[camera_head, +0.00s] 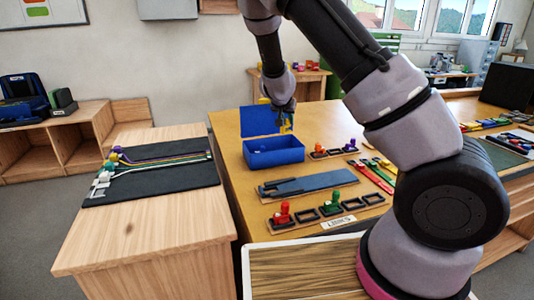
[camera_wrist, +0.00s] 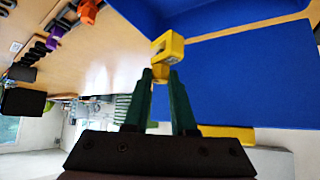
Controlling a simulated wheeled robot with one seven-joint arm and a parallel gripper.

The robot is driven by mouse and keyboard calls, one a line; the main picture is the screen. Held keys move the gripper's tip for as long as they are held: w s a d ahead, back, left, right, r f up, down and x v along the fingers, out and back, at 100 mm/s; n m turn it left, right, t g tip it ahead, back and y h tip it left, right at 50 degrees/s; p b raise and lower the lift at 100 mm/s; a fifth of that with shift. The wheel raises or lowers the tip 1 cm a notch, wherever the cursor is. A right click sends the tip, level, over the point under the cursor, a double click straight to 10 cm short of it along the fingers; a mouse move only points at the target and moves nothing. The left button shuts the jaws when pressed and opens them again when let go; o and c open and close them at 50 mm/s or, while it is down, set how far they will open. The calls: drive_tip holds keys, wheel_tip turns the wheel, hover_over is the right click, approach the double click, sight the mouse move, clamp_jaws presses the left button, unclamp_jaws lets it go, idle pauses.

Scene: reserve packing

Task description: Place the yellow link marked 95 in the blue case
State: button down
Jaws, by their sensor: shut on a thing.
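The blue case (camera_head: 273,153) stands open on the far left part of the wooden table, with its lid (camera_head: 258,121) raised at the back. My gripper (camera_head: 285,113) is above the case, in front of the lid. In the wrist view my gripper (camera_wrist: 160,85) has its dark green fingers shut on a yellow link (camera_wrist: 172,46), which sticks out past the fingertips. The link also shows small in the head view (camera_head: 286,127). I cannot read its marking. Blue case surfaces (camera_wrist: 250,75) fill the right of the wrist view. The case's inner floor is mostly hidden.
Near the case stand a holder with orange and purple pieces (camera_head: 334,151), a blue-grey tray (camera_head: 310,183) and a labelled rack with red and green pieces (camera_head: 325,210). Coloured strips (camera_head: 376,175) lie to the right. A side table (camera_head: 150,228) holds a black mat (camera_head: 150,184).

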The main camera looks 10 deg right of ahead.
wheel_tip(320, 180, down, 10)
drive_tip(key=shift+r, duration=0.15)
idle(0.4)
drive_tip(key=c, duration=0.7)
unclamp_jaws()
drive_tip(key=shift+c, duration=0.2)
